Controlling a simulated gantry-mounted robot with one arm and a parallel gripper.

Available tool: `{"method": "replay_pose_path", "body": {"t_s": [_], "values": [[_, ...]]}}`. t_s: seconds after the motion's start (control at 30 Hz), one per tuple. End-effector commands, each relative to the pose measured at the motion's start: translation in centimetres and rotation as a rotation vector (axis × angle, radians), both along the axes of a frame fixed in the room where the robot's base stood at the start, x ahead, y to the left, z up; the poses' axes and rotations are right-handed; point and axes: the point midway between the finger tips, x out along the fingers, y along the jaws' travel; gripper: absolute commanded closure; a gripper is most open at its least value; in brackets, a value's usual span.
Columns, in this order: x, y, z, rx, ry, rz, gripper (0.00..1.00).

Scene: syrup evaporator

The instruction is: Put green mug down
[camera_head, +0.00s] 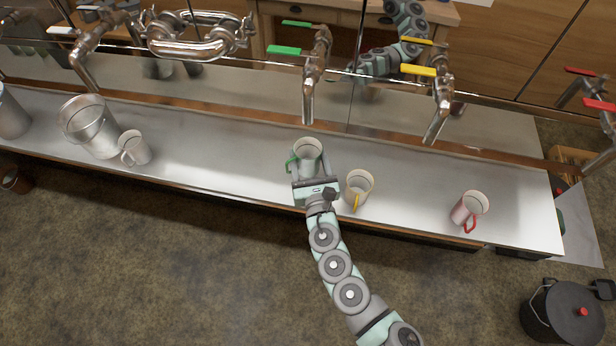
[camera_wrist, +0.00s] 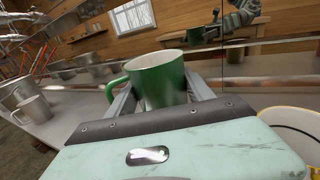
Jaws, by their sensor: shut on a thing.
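The green mug (camera_head: 308,152) is below the green-handled tap (camera_head: 310,75), at the steel counter (camera_head: 230,160). Its rim faces up, its inside is pale, and its green handle points left. My gripper (camera_head: 314,180) reaches it from the front and is shut on it. In the wrist view the mug (camera_wrist: 158,80) stands upright between the two fingers (camera_wrist: 163,98), slightly tilted in the picture. The mug's base is hidden behind my gripper, so I cannot tell whether it touches the counter.
A yellow-handled mug (camera_head: 357,188) stands close on the right. A red-handled mug (camera_head: 468,208) is farther right. Taps hang above the counter. The counter is clear left of the green mug.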

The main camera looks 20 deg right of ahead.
Motion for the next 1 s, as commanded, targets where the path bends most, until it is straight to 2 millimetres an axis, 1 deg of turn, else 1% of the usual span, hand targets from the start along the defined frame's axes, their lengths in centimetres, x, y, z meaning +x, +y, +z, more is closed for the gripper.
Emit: {"method": "replay_pose_path", "body": {"t_s": [0.03, 0.1, 0.3, 0.5, 0.57, 0.83, 0.97, 1.0], "values": [[0.0, -0.2, -1.8, 0.004, -0.001, -0.007, 0.85], [0.0, -0.2, -3.0, 0.003, -0.001, -0.007, 0.85], [0.0, 0.0, -4.3, 0.001, -0.002, -0.001, 0.85], [0.0, -0.2, -7.1, 0.002, -0.005, -0.005, 0.85], [0.0, -0.1, -7.5, 0.001, -0.003, -0.003, 0.85], [0.0, 0.0, -7.4, 0.0, -0.002, 0.0, 0.85], [0.0, 0.0, -7.9, 0.0, -0.002, 0.0, 0.85], [0.0, 0.0, -7.8, 0.0, -0.002, -0.001, 0.38]]}}
